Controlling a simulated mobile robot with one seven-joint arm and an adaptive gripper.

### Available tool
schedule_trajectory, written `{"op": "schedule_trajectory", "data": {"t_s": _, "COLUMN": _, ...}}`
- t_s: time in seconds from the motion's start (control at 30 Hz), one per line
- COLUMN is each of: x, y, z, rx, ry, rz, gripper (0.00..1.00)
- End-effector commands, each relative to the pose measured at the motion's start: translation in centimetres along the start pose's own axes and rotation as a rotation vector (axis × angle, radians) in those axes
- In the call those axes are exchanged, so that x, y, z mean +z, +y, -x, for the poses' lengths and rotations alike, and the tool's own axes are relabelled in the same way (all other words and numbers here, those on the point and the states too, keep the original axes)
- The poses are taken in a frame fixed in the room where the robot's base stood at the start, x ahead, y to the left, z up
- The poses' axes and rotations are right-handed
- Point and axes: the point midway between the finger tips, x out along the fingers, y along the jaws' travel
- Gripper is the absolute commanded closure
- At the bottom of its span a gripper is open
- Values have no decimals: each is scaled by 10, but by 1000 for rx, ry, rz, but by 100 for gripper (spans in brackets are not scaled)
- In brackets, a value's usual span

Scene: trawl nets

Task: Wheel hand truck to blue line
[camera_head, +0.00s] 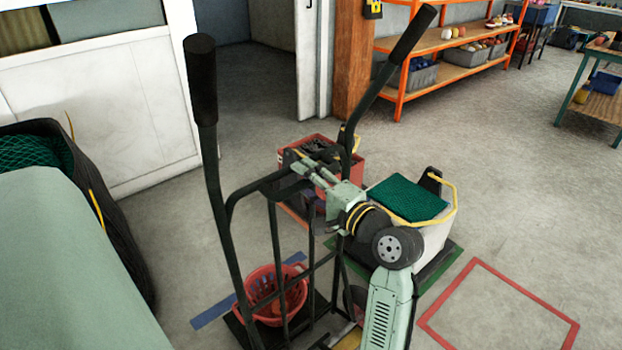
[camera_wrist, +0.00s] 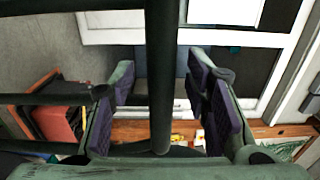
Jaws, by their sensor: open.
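The black hand truck (camera_head: 236,236) stands upright in front of me, its two grip handles rising left and right. A red basket (camera_head: 262,290) sits low in its frame, seemingly on its base plate. The blue line (camera_head: 212,312) is on the floor beside the truck base; the basket and frame hide its middle. My gripper (camera_head: 304,166) is at the truck's upper crossbar. In the wrist view my open gripper (camera_wrist: 163,100) has a black bar (camera_wrist: 161,60) of the truck between its fingers, with gaps on both sides.
A white crate (camera_head: 432,240) with green net stands right of the truck, and a red crate (camera_head: 322,146) behind it. A red floor outline (camera_head: 500,268) lies right. A black bin (camera_head: 110,220) with green net is at left. Orange shelves (camera_head: 440,47) stand at the back; floor between is free.

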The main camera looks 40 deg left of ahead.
Motion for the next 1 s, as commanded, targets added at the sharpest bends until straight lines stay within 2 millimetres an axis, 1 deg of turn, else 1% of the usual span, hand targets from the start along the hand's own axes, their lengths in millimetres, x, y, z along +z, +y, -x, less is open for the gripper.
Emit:
{"op": "schedule_trajectory", "data": {"t_s": 0.23, "x": 0, "y": 0, "z": 0, "rx": 0, "ry": 0, "rz": 1, "gripper": 57}}
{"op": "schedule_trajectory", "data": {"t_s": 0.87, "x": 0, "y": 0, "z": 0, "rx": 0, "ry": 0, "rz": 0, "gripper": 99}}
{"op": "schedule_trajectory", "data": {"t_s": 1.0, "x": 0, "y": 1, "z": 0, "rx": 1, "ry": -1, "rz": 0, "gripper": 100}}
